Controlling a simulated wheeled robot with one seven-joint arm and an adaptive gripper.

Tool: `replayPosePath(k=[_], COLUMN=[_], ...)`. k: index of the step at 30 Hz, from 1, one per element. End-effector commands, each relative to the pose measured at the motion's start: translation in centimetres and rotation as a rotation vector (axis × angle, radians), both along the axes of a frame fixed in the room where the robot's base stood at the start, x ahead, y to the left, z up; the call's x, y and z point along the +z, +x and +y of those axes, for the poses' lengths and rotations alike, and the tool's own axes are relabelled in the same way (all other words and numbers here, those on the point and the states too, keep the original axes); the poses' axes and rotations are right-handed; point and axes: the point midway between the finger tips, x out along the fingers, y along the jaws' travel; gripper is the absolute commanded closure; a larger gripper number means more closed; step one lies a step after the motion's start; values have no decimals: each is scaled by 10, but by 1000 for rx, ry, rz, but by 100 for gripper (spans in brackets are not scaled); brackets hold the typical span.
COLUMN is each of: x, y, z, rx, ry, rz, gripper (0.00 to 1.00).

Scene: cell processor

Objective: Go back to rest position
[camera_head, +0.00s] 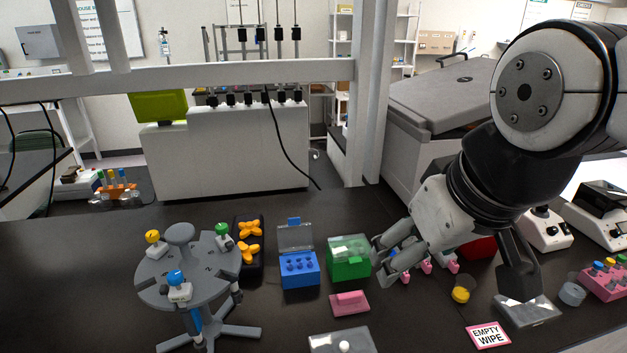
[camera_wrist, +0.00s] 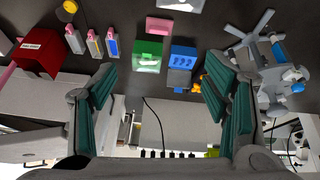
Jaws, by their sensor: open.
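My gripper (camera_head: 388,262) is at the right of the bench in the head view, next to the green box (camera_head: 349,258). In the wrist view my gripper (camera_wrist: 160,88) has its two green-padded fingers spread wide apart with nothing between them. The green box also shows in the wrist view (camera_wrist: 147,56), beyond the fingertips. The wrist view looks upside down relative to the head view. My arm hides part of the bench at the right.
A blue box (camera_head: 299,270), a grey round stand (camera_head: 188,265) and a pink lid (camera_head: 348,303) stand on the dark bench. A red box (camera_wrist: 38,53) and several small coloured holders lie near my gripper. A white post rises behind. The bench's left part is clear.

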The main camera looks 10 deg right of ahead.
Motion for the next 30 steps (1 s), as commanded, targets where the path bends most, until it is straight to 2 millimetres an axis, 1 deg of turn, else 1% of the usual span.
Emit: replayPosePath(k=[1,3,6,30], x=[1,2,2,2], y=[-8,-14,-19,-19], z=[0,0,0,0], rx=[-35,-74,-102,-107], ry=[20,42,59,62], rz=[-17,-30,-38,-38], gripper=[31,31,31,31])
